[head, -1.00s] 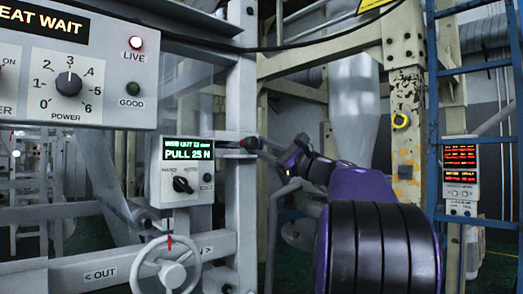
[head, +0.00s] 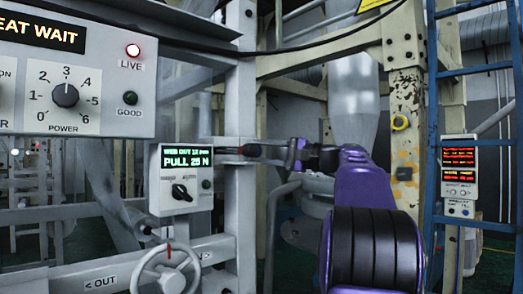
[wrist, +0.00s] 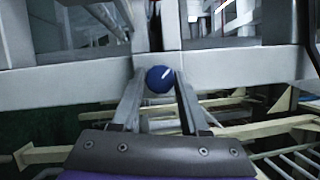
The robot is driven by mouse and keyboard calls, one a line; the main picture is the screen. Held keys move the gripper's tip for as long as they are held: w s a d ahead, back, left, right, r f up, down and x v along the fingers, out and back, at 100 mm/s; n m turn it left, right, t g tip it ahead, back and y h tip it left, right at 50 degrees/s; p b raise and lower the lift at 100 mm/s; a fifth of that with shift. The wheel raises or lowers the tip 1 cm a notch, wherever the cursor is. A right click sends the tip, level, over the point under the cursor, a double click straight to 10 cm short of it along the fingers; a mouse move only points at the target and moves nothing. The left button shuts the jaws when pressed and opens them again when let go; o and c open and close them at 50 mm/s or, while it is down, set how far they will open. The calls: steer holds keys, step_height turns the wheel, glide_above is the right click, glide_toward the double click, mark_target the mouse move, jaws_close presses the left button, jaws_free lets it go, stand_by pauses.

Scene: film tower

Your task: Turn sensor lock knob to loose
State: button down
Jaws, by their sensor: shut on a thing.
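The sensor lock knob (wrist: 159,79) is a round blue knob with a short white mark slanting up to the right. It sits at a grey metal beam (wrist: 230,68) in the wrist view. My gripper (head: 251,151) is at the grey upright in the head view, just right of the display box. In the wrist view its two grey fingers stand on either side of the knob and are shut on it. In the head view the knob is mostly hidden by the fingers and too small to read.
A box with a green "PULL 25 N" display (head: 186,157) and black dial is close left of my gripper. A handwheel (head: 167,273) is below it, and a power panel (head: 70,82) at upper left. A blue ladder (head: 433,110) stands right.

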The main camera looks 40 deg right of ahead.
steer(key=shift+r, duration=0.1)
stand_by(0.3)
steer(key=shift+c, duration=2.1)
jaws_free()
steer(key=v, duration=1.7)
steer(key=shift+s+r, duration=0.2)
steer(key=shift+s, duration=0.05)
